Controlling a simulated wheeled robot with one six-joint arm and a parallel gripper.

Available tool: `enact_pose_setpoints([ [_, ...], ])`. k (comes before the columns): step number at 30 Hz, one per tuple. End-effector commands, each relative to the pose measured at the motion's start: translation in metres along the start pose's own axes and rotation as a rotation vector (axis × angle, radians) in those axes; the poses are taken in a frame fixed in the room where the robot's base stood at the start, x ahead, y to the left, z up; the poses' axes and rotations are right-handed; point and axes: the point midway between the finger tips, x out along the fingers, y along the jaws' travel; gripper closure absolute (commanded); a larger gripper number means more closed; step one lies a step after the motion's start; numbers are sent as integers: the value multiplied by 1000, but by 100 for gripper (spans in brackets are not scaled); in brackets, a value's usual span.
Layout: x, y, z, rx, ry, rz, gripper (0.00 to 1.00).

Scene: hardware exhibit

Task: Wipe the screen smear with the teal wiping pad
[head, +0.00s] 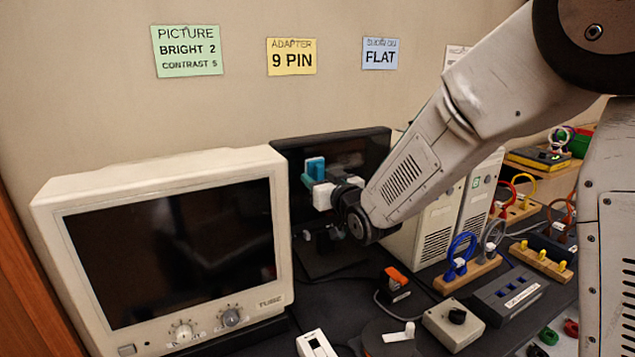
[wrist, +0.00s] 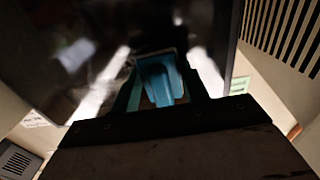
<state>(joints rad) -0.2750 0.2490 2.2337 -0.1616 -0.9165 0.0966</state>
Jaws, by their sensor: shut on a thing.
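My gripper (head: 319,187) is shut on the teal wiping pad (head: 314,168) in front of the dark flat screen (head: 362,147) behind the tube monitor. In the wrist view the pad (wrist: 158,80) shows between the fingers, with the dark screen (wrist: 75,25) filling the area beyond it. A pale, blurred smear (wrist: 75,54) shows on the screen to the left of the pad. I cannot tell whether the pad touches the screen. My arm hides the screen's lower right part in the head view.
A cream tube monitor (head: 160,170) stands close on the left of my gripper. Beige vented cases (head: 435,235) stand on the right. A wooden cable rack (head: 468,274), a grey box (head: 508,294) and a knob box (head: 453,325) crowd the dark bench in front.

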Motion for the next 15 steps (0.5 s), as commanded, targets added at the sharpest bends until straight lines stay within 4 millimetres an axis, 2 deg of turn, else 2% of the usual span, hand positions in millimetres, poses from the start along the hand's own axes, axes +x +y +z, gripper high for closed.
enact_pose_setpoints([
  [1, 1, 11, -3, 3, 7, 13, 74],
  [6, 0, 27, -2, 3, 6, 14, 74],
  [15, 0, 34, -2, 2, 3, 8, 74],
])
